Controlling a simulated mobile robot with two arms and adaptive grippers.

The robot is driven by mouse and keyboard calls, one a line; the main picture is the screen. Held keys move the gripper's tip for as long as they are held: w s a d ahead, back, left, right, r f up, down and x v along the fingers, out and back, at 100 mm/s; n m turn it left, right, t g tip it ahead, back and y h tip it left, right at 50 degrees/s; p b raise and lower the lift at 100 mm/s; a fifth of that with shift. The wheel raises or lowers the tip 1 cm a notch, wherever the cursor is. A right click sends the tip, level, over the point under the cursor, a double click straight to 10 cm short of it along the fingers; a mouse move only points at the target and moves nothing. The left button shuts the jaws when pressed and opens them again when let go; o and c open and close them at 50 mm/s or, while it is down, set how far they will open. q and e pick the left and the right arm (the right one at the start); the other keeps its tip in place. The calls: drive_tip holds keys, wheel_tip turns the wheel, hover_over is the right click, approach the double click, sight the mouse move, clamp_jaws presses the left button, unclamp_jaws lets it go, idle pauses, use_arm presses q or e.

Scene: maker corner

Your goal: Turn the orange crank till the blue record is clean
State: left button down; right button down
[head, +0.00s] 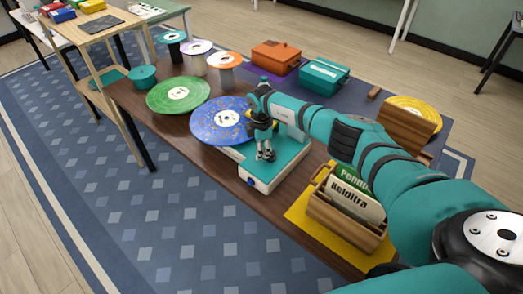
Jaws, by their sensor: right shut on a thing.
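The blue record (207,126) lies flat at the left of a teal cleaning machine (283,163) with a white base, near the table's front edge. Yellowish specks show on the record's blue face around its white label. My right gripper (265,156) points down over the machine, just right of the record, and is shut. The orange crank is not clearly visible; my fingers and wrist cover the spot where they close on it. My arm also hides part of the machine and the record's right edge. My left gripper is not in view.
A green record (178,95) lies left of the blue one. Several spindle stands, an orange box (276,56) and a teal box (324,75) stand behind. A wooden crate (341,222) with sleeves stands at the right on a yellow mat. A yellow record (414,106) lies far right.

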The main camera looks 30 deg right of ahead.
drive_tip(key=shift+w+r, duration=0.2)
drive_tip(key=c, duration=1.4)
unclamp_jaws()
drive_tip(key=shift+c, duration=0.2)
drive_tip(key=shift+o, duration=1.1)
drive_tip(key=shift+s+f, duration=0.1)
wheel_tip(320, 180, up, 12)
